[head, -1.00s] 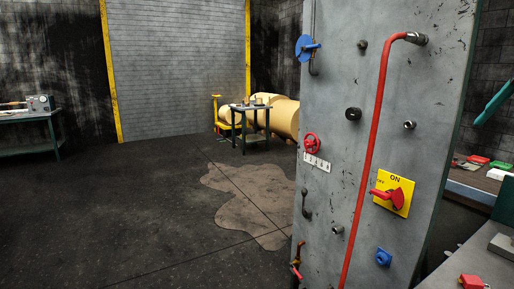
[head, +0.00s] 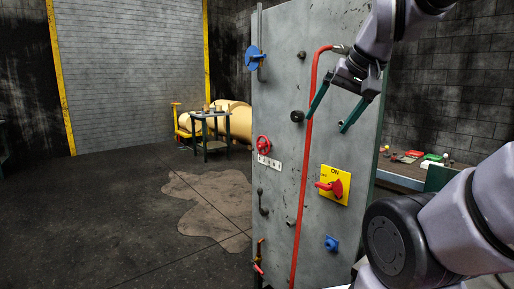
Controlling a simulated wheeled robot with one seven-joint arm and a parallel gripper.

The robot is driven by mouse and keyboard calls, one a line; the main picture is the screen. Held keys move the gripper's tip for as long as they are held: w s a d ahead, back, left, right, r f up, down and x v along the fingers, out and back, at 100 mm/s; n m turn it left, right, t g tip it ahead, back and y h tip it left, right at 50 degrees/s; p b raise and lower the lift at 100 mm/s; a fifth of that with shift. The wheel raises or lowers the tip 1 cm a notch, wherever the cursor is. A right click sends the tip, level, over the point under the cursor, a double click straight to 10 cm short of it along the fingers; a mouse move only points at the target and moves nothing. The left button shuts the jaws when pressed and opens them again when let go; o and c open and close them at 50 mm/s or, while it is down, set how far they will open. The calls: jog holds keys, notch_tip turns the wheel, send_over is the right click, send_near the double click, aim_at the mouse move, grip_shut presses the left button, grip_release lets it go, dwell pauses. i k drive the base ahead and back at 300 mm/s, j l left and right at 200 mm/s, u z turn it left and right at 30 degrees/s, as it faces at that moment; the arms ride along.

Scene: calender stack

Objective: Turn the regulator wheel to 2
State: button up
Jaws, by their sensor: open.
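The red regulator wheel (head: 263,143) sits on the left part of the grey panel's face. Just below it is a white scale plate (head: 269,162) with numbers too small to read now. I cannot tell which number the wheel points to. My gripper (head: 333,122) has two green fingers spread apart, with nothing between them. It hangs in front of the panel's upper right part, above and to the right of the wheel and well apart from it.
The grey panel (head: 290,70) also bears a red hose (head: 305,150), a yellow switch plate with a red handle (head: 335,184), a blue fitting (head: 331,243) and a blue valve wheel (head: 253,58). A small table (head: 212,115) stands behind left. The floor at left is clear.

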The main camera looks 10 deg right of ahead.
aim_at(260, 146)
jog(key=i+j+z, duration=0.1)
jog(key=i+j, duration=0.2)
jog(key=i, duration=0.15)
jog(key=i+j+z, duration=0.1)
jog(key=i+j, duration=0.25)
jog(key=i, duration=0.1)
